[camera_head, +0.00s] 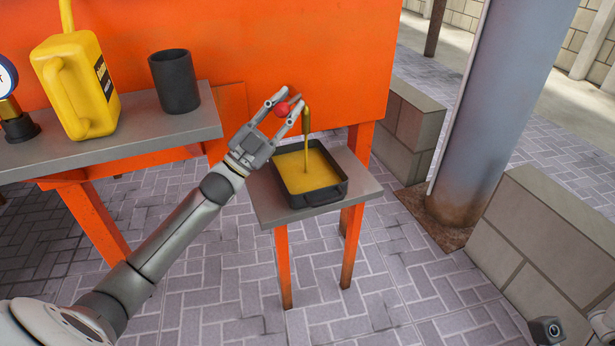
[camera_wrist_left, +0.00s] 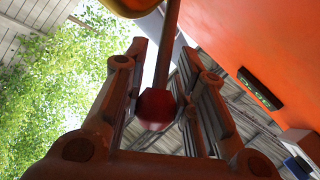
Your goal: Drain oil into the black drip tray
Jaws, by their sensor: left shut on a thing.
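My left gripper (camera_head: 281,112) is shut on a red valve knob (camera_head: 282,109) at the orange machine's front. The knob also shows between the two fingers in the left wrist view (camera_wrist_left: 156,108). A brass spout (camera_head: 306,118) curves down just right of the gripper. A thin stream of yellow oil (camera_head: 306,153) falls from the spout into the black drip tray (camera_head: 322,197). Yellow oil covers the tray's floor. The tray sits on a small grey-topped stand (camera_head: 363,187).
A yellow jug (camera_head: 86,90) and a dark cup (camera_head: 175,82) stand on a grey shelf (camera_head: 150,137) at left, beside a partly cut-off gauge (camera_head: 8,78). A grey-blue column (camera_head: 495,110) and low block walls (camera_head: 545,245) stand at right. The paved floor before the stand is clear.

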